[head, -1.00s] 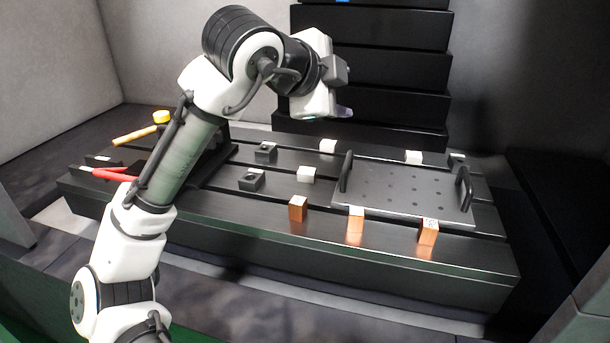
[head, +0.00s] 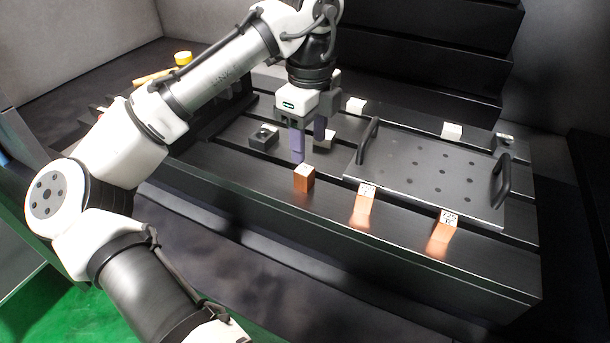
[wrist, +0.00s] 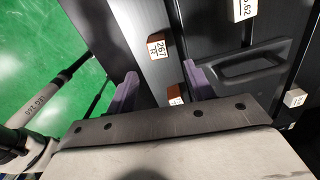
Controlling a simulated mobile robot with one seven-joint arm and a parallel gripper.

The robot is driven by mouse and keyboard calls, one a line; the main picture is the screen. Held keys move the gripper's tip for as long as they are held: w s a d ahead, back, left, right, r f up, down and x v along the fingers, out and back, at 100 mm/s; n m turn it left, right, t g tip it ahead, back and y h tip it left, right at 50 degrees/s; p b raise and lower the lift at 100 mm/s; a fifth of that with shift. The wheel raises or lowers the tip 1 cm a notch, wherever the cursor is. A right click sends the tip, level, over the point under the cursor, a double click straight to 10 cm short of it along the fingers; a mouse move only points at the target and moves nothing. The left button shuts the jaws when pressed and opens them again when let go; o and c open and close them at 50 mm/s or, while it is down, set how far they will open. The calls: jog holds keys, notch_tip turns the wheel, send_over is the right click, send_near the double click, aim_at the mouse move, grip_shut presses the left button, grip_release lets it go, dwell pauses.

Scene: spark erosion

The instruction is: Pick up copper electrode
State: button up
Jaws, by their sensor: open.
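Three copper electrodes with pale labelled tops stand along the front of the black slotted bed in the head view: a left one (head: 304,181), a middle one (head: 363,204) and a right one (head: 442,234). My gripper (head: 309,146) points down with its purple fingers open and empty, just above and behind the left electrode. In the wrist view, my gripper (wrist: 160,92) shows both fingers apart. One copper block (wrist: 157,46) marked 267 lies ahead of the gap, and another copper block (wrist: 174,95) shows partly between the fingers. I cannot tell which electrodes these are.
A perforated plate (head: 410,195) with two upright handles sits on the bed's right. White blocks (head: 356,105) (head: 452,130) stand behind it. A dark block (head: 264,138) sits left of my gripper. A yellow-headed hammer (head: 182,59) lies at the back left.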

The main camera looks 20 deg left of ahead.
aim_at(306, 170)
notch_tip(306, 170, down, 3)
jog(key=shift+f, duration=0.15)
jog(key=shift+a+f+p, duration=0.15)
jog(key=shift+f+p, duration=0.1)
jog(key=shift+f, duration=1.15)
jog(key=shift+a+f+p, duration=0.15)
jog(key=shift+f+p, duration=0.1)
jog(key=shift+f, duration=1.1)
jog(key=shift+c, duration=0.4)
grip_shut()
